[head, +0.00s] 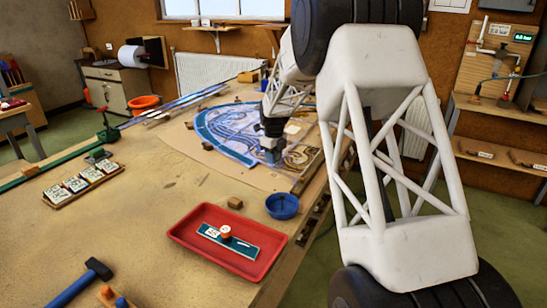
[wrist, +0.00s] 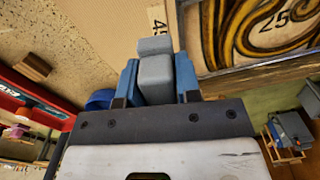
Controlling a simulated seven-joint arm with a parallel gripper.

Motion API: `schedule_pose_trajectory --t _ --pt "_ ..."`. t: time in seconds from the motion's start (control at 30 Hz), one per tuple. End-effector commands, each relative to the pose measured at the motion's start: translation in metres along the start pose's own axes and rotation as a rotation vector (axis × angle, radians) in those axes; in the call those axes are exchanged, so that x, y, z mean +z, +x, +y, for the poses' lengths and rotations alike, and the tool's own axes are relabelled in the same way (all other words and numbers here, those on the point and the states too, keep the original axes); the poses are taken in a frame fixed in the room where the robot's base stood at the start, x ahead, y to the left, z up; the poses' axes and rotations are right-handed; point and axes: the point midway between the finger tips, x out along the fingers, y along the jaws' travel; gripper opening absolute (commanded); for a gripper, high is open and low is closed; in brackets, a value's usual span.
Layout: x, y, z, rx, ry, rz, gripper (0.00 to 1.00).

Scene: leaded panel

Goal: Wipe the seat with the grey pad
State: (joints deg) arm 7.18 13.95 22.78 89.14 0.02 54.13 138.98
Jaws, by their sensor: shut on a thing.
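My gripper (wrist: 155,85) shows in the wrist view with its two blue fingers closed on a grey pad (wrist: 154,72), a small block that sticks out beyond the fingertips. In the head view my gripper (head: 271,146) is over the near right part of the leaded panel (head: 235,122), close to its frame. I cannot tell whether the pad touches the surface. The wrist view shows brown swirled pieces of the panel (wrist: 235,40), one marked 25, right of the pad. I cannot tell which spot is the seat; the gripper may hide it.
A blue bowl (head: 282,206) and a wooden block (head: 235,203) are near the panel. A rack of labelled tiles (head: 83,184) and a hammer (head: 90,275) are at left. The bench middle is clear.

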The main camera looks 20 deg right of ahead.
Motion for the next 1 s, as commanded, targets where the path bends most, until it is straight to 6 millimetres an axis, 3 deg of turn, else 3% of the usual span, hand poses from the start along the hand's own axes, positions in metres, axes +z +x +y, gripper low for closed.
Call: schedule_pose_trajectory --t 1.0 --pt "0.0 0.011 0.0 0.0 0.0 0.0 0.12"
